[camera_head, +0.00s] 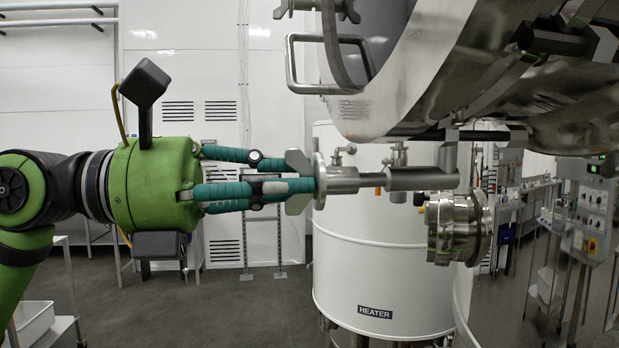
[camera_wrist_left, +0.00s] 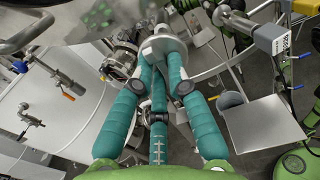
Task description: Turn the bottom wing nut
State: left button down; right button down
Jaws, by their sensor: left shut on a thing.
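The bottom wing nut (camera_head: 298,205) is a metal nut with two flat wings, one pointing up and one down in the head view. It sits against a round washer plate (camera_head: 320,181) on a horizontal metal rod (camera_head: 358,183) below the large tank. My left gripper (camera_head: 302,178) comes in from the left with its teal fingers shut on the wing nut. The fingers hide the nut's middle. In the wrist view the fingertips (camera_wrist_left: 164,50) close around the nut, whose details are too small to tell. My right gripper is not in view.
A large steel tank (camera_head: 420,75) with a handle (camera_head: 292,65) hangs above the rod. A white heater tank (camera_head: 370,270) stands behind it. A steel flanged fitting (camera_head: 455,228) is at the right. Free air lies below and left of the fingers.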

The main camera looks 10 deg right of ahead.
pick_arm(q)
jog(key=shift+f+n, duration=0.4)
jog(key=shift+n, duration=0.3)
jog(key=shift+n, duration=0.8)
jog(key=c, duration=1.1)
grip_release()
jog(key=shift+c, duration=0.2)
jog(key=shift+a+r, duration=0.2)
jog(key=shift+a, duration=0.2)
jog(key=shift+a, duration=0.1)
